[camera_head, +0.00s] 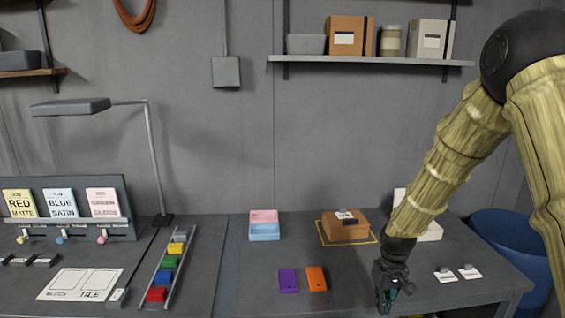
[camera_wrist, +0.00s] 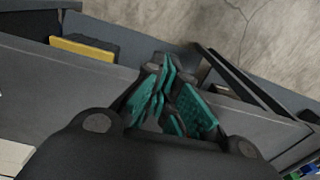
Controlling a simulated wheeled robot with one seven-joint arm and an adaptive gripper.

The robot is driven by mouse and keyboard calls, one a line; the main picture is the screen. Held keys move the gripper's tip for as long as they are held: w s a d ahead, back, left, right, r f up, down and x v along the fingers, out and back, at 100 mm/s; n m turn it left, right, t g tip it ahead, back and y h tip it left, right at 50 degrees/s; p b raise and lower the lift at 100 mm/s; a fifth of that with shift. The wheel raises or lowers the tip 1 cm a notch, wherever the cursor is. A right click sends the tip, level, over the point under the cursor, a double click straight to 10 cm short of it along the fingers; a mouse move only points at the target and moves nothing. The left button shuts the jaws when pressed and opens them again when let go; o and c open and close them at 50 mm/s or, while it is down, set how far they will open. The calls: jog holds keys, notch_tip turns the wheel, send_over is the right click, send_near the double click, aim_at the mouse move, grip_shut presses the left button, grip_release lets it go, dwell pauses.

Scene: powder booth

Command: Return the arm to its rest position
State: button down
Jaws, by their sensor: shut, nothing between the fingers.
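My arm comes in from the right of the head view, wrapped in a yellowish sleeve, and bends down to the table. My gripper (camera_head: 390,292) points down near the table's front edge, right of the orange tile. In the wrist view my gripper (camera_wrist: 165,95) shows teal finger pads close together with nothing between them. The wrist view looks over the dark table edge (camera_wrist: 60,80) to the concrete floor.
Purple (camera_head: 288,280) and orange (camera_head: 316,279) tiles lie left of my gripper. A brown box (camera_head: 345,230) stands behind, with small white cards (camera_head: 445,276) to the right. A blue bin (camera_head: 515,240) stands beyond the table's right end. A rack of coloured blocks (camera_head: 171,262) is further left.

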jog(key=s+a+f+b, duration=0.1)
jog(key=s+a+f, duration=0.1)
jog(key=s+f, duration=0.8)
jog(key=s+a+f, duration=0.2)
jog(key=s+f, duration=0.6)
jog(key=f, duration=0.4)
jog(key=s+f, duration=0.3)
jog(key=s, duration=0.7)
jog(key=s+a+f+m, duration=0.1)
jog(key=s+f, duration=0.3)
jog(key=s, duration=0.6)
jog(key=shift+s+f+m+b, duration=0.15)
jog(key=shift+s+m+b, duration=0.15)
jog(key=shift+s+b, duration=0.15)
